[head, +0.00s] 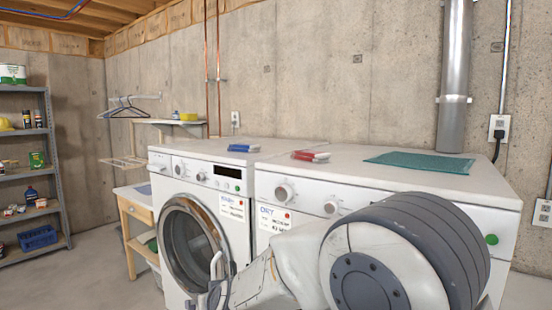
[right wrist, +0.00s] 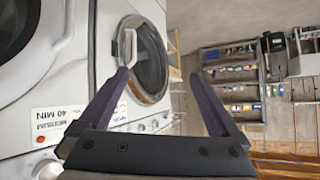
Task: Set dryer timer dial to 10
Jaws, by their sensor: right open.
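The dryer (head: 430,203) is the right white machine in the head view, with a "DRY" label (head: 273,218) on its front. Two round dials show on its panel, a left dial (head: 285,192) and a right dial (head: 331,207); their settings are too small to read, and I cannot tell which is the timer. My right arm covers much of the dryer's front. In the right wrist view my right gripper (right wrist: 158,78) is open and empty, apart from the dials. My left gripper is out of view.
The washer (head: 198,235) stands left of the dryer, its round door (head: 190,243) beside my right arm. A blue item (head: 244,148), a red item (head: 310,156) and a green mat (head: 419,162) lie on top. A shelf rack (head: 50,150) stands at far left.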

